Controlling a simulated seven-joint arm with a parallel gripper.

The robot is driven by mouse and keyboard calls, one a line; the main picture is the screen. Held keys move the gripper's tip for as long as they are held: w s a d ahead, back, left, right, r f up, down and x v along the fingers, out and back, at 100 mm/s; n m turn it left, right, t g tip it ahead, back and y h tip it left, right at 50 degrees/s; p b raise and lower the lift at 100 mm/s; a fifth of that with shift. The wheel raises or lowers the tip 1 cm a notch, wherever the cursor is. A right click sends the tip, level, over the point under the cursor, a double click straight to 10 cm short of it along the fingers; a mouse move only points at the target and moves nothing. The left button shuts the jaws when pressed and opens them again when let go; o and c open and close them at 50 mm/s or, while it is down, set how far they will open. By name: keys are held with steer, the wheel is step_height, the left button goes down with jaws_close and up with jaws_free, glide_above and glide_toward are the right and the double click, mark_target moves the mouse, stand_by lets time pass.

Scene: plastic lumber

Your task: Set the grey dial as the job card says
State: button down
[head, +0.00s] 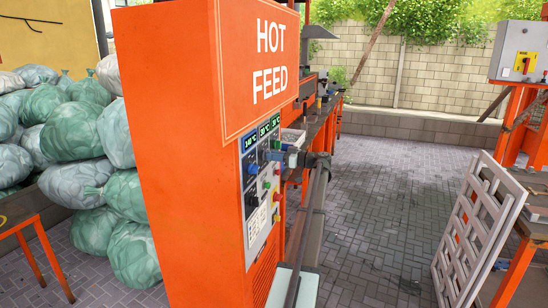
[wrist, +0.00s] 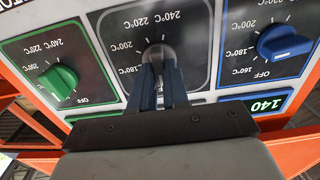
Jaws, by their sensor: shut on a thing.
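The grey dial (wrist: 158,54) sits in the middle of the panel in the wrist view, on a dark plate with a temperature scale marked 180°C to 240°C. My gripper (wrist: 162,72) is shut on it, a finger on each side. The fingers cover part of the dial, and I cannot tell its exact setting. In the head view my gripper (head: 278,157) is at the control panel (head: 262,205) of the orange HOT FEED cabinet (head: 180,150) and hides the dial. I cannot make out a job card.
A green dial (wrist: 58,82) is left of the grey one and a blue dial (wrist: 283,43) is right of it, both close by. A lit display (wrist: 265,104) reads 140. Filled sacks (head: 130,230) are piled left of the cabinet.

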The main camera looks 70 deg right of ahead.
steer(key=shift+m, duration=0.3)
steer(key=shift+d+m, duration=0.15)
steer(key=shift+m, duration=3.35)
steer(key=c, duration=1.1)
jaws_free()
steer(key=s, duration=1.3)
steer(key=shift+s, duration=0.4)
steer(key=shift+m, duration=0.5)
